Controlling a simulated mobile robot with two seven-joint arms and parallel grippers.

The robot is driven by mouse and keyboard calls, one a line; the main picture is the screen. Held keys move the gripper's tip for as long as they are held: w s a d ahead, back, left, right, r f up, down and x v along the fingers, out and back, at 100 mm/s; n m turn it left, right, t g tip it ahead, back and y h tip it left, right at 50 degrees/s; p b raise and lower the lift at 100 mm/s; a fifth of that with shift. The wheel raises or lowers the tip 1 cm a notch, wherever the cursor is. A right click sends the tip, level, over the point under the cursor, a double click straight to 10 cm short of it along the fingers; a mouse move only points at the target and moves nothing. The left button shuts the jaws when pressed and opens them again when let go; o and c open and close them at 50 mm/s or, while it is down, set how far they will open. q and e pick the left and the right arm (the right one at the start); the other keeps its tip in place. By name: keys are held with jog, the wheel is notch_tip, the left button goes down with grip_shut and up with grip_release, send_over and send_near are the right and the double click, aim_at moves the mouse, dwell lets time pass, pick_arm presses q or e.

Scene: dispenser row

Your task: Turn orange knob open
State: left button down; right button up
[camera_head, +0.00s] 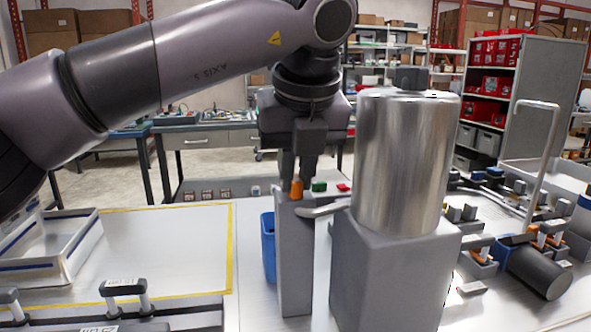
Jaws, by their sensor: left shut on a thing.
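The orange knob (296,188) sits at the top of a narrow grey post, partly hidden by my fingers. My left gripper (297,178) points straight down over it, with its fingers closed around the knob. A green piece (319,186) and a red piece (343,187) show just to the right of the knob. The grey post (296,260) stands left of a metal cylinder (403,160) on a grey block. My right gripper is not in view.
The cylinder with its spout (318,210) stands close to the right of my left gripper. A blue container (268,245) is behind the post. A white tray (45,275) lies at the left. A dark cylinder (540,272) and several small fittings crowd the right side.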

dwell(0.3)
pick_arm(q)
jog(key=c, duration=1.1)
grip_release()
jog(key=shift+r, duration=0.15)
jog(key=v, duration=0.7)
jog(key=shift+p, duration=0.35)
